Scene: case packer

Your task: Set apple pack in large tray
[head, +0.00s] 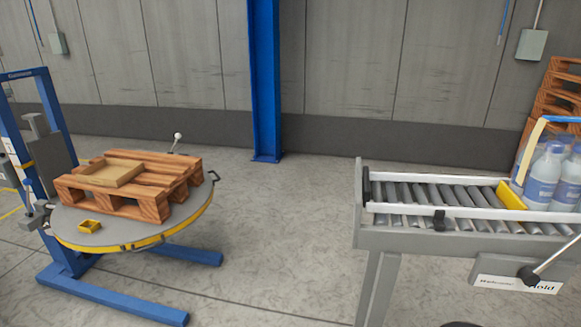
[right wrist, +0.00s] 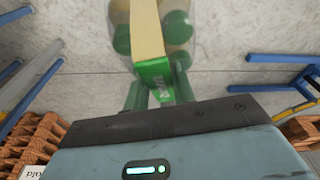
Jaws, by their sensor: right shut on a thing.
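In the right wrist view, the apple pack (right wrist: 122,42) shows as a clear-wrapped pack with round green tops and a pale yellow strap. My right gripper (right wrist: 162,92) is shut on the pack at the strap's green end. The pack hangs beyond the fingers and runs out of the top of the picture. In the head view, a shallow tan tray (head: 98,181), the larger of two, lies on a wooden pallet and looks empty. Neither gripper nor the apple pack shows in the head view. My left gripper is in neither view.
A blue column (head: 264,80) stands at the wall. Floor between is clear.

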